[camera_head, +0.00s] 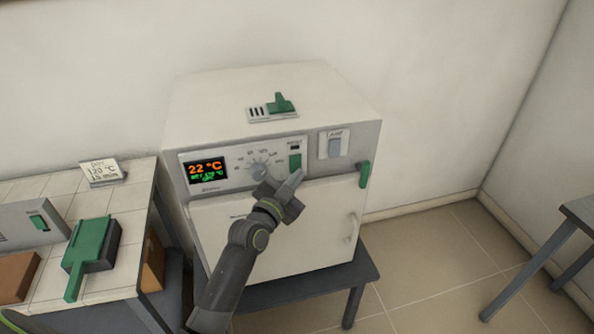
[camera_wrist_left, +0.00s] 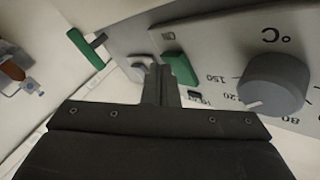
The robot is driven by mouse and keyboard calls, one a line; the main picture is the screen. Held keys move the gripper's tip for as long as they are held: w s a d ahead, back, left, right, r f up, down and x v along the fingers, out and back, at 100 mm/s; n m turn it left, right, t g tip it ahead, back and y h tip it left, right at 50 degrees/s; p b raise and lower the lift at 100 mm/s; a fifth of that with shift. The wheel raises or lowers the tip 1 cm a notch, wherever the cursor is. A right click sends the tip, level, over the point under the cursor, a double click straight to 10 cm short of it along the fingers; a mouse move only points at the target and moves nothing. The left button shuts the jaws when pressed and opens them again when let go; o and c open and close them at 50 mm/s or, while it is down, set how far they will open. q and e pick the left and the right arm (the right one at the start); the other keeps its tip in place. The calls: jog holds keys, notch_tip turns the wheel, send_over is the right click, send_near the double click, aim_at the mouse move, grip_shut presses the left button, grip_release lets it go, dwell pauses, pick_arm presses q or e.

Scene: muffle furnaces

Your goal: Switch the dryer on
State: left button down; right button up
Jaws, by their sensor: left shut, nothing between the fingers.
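The dryer is a white box-shaped oven (camera_head: 290,235) on a dark stand. Its panel has a lit display (camera_head: 206,171) reading 22 °C in orange with a smaller green line below. A round grey dial (camera_head: 260,171) sits beside it, also in the wrist view (camera_wrist_left: 272,84). A green rocker switch (camera_head: 295,161) is right of the dial; it shows in the wrist view (camera_wrist_left: 180,66) just beyond the fingertips. My left gripper (camera_head: 296,178) is shut and empty, just below the green switch; its fingers (camera_wrist_left: 165,84) show together. Contact cannot be told. My right gripper is out of view.
A grey switch (camera_head: 334,146) is at the panel's right, beside a green handle (camera_head: 365,174). A green-handled slider (camera_head: 281,103) is on the dryer's top. A tiled bench (camera_head: 130,196) at left holds a card (camera_head: 102,171) and a green-topped block (camera_head: 88,246).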

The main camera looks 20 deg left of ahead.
pick_arm(q)
jog(key=shift+w+a, duration=0.1)
jog(key=shift+w, duration=0.05)
dwell(0.4)
jog(key=shift+s+d+r, duration=0.1)
jog(key=shift+s+d, duration=0.35)
jog(key=shift+s, duration=0.25)
jog(key=s+d, duration=0.2)
jog(key=s, duration=0.2)
jog(key=shift+d+r+b, duration=0.3)
jog(key=shift+d+b, duration=0.05)
jog(key=shift+d, duration=0.05)
